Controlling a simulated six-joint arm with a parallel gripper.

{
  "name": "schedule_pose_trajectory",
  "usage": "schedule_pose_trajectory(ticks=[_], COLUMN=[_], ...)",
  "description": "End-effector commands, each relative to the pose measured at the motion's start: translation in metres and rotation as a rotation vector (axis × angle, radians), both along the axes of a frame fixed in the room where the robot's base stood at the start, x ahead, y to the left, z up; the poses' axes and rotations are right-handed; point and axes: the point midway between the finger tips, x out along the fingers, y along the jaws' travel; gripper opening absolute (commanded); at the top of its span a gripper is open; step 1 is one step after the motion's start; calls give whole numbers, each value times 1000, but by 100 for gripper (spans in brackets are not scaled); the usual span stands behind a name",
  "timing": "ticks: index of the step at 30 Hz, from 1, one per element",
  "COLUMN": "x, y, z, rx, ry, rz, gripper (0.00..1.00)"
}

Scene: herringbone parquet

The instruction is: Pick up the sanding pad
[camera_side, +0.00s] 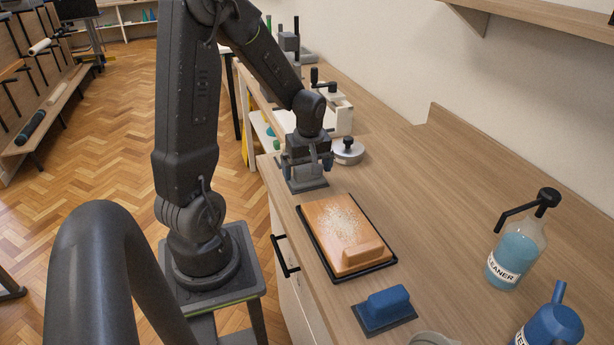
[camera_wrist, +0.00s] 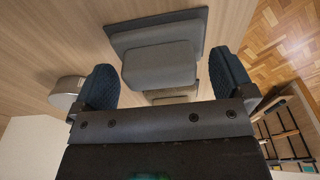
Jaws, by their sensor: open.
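A grey block with a raised grip on a flat base, which looks like the sanding pad (camera_side: 310,184), lies on the wooden bench near its front edge. In the wrist view the grey pad (camera_wrist: 160,62) shows between my two blue-padded fingers, with gaps on both sides. My gripper (camera_side: 308,168) points down right over the pad, with its fingers apart on either side of the grip. It also shows in the wrist view (camera_wrist: 163,84). The side view does not show clearly whether the fingers touch the pad, as the gripper hides much of it.
A dusty wooden board (camera_side: 328,219) with a wooden block (camera_side: 362,254) sits in a black tray (camera_side: 382,269). A blue-handled pad (camera_side: 388,306), a cleaner bottle (camera_side: 512,255) and a blue bottle (camera_side: 552,328) stand nearer. A round metal object (camera_side: 348,155) is right of my gripper.

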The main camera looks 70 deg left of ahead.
Motion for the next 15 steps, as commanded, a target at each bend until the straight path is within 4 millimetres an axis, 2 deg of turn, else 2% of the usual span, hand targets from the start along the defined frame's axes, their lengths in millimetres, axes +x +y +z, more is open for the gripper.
schedule_pose_trajectory(ticks=[6, 15], x=[0, 0], y=[0, 0], z=[0, 0], rx=[0, 0], ry=[0, 0], rz=[0, 0], gripper=[98, 69])
